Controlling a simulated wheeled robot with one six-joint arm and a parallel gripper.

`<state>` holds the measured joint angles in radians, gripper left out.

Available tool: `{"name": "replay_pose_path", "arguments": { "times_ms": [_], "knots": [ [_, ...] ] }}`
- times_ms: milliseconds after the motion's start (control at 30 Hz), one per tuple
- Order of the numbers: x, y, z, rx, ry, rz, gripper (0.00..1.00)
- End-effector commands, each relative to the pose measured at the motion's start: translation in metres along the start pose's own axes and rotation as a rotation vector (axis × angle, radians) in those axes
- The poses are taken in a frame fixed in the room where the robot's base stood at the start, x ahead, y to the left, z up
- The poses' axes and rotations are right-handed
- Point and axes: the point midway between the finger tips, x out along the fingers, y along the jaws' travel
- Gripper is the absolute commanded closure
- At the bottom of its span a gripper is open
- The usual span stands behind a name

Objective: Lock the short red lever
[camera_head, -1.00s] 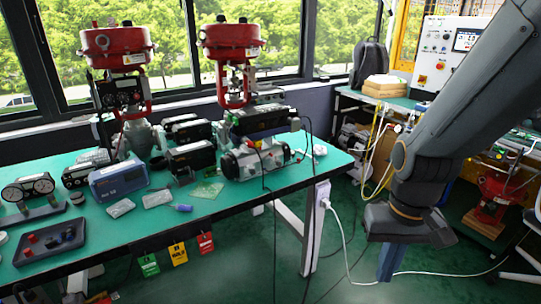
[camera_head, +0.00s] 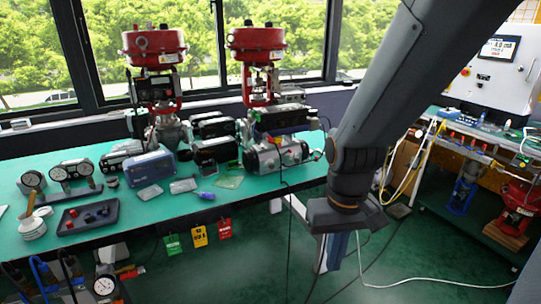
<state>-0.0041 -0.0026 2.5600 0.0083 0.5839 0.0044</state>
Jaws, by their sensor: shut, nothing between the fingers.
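I cannot pick out the short red lever for certain. Small red parts show on the grey horizontal actuator (camera_head: 268,158) on the green bench, and a red-ended part (camera_head: 131,272) shows at the lower left below the bench. Small red fittings (camera_head: 474,141) also show on the right-hand bench. My gripper (camera_head: 334,256) points down in front of the green bench's right end, over the floor, apart from all of these. It is shut and empty. My arm hides part of the window and wall behind it.
The green bench (camera_head: 140,216) carries two red-topped valves (camera_head: 155,42) (camera_head: 257,40), gauges (camera_head: 75,170), a blue box (camera_head: 149,168) and a dark tray (camera_head: 88,216). Coloured tags (camera_head: 198,236) hang from its front edge. A white cable (camera_head: 430,281) crosses the floor at right.

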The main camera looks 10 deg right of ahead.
Motion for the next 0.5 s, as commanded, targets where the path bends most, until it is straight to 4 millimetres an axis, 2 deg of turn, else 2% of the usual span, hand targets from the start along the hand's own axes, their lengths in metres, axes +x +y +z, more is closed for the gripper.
{"name": "replay_pose_path", "arguments": {
  "times_ms": [233,300,367,467,500],
  "knots": [
    [0.0,0.0,-0.001,-0.002,0.003,0.0,1.0],
    [0.001,0.001,-0.009,-0.017,0.021,0.001,1.0],
    [0.003,0.001,-0.022,-0.043,0.057,0.004,1.0],
    [0.008,0.002,-0.063,-0.125,0.163,0.016,1.0],
    [0.01,0.002,-0.085,-0.171,0.221,0.025,1.0]
  ]
}}
